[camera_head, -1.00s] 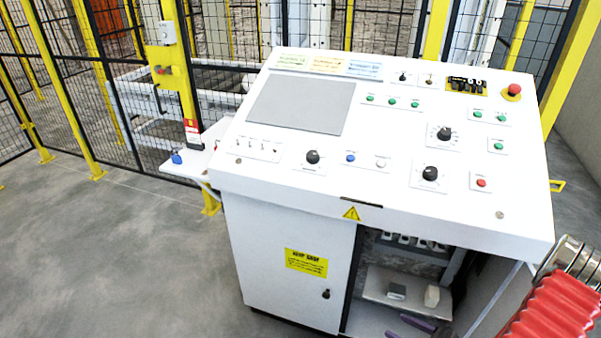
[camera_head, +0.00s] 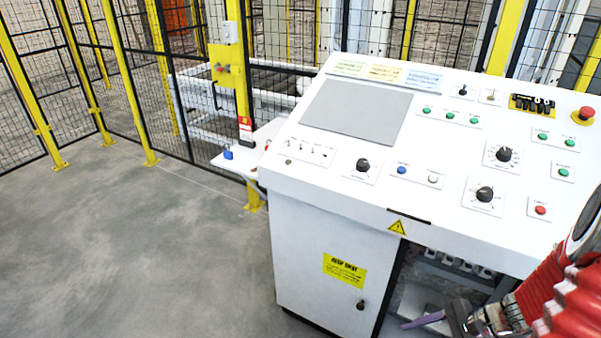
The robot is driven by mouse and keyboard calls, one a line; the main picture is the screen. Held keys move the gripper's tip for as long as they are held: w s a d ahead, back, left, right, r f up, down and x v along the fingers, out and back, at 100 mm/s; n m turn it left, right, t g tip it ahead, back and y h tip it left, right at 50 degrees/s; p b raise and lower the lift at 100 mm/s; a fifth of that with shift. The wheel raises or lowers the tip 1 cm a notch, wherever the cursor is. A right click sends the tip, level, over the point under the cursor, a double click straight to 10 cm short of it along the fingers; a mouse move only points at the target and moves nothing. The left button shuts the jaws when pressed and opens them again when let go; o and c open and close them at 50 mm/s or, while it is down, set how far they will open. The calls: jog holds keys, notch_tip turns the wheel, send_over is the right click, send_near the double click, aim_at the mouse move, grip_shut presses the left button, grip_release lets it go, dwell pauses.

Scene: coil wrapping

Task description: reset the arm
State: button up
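My gripper (camera_head: 424,319) shows only in part at the bottom right edge, in front of the open lower bay of the control console (camera_head: 330,215). One purple finger and a dark body are visible. The rest is cut off by the frame, so I cannot tell whether it is open or shut. I see nothing held in the visible part. My arm, in a red ribbed sleeve, fills the lower right corner and covers part of the console's right side.
The console has a grey screen (camera_head: 357,112), knobs, buttons and a red emergency stop (camera_head: 586,113). A side shelf (camera_head: 238,163) juts out left. Yellow-posted mesh fencing (camera_head: 128,80) stands behind. The grey floor (camera_head: 140,240) at left is clear.

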jog(key=s+a+r+n+t+h, duration=0.1)
jog(key=a+r+n, duration=0.3)
jog(key=r, duration=0.5)
jog(key=s+a+r+n+t+h, duration=0.1)
jog(key=a+r+n+h, duration=0.3)
jog(key=r, duration=0.5)
jog(key=s+a+r+n+t+h, duration=0.1)
jog(key=s+a+r+n+h, duration=0.2)
jog(key=a+r+n, duration=0.2)
notch_tip(320, 180, up, 5)
jog(key=n, duration=0.3)
jog(key=shift+s+a+t, duration=0.15)
jog(key=shift+a+t, duration=0.1)
jog(key=shift+t, duration=0.05)
jog(key=shift+c, duration=0.5)
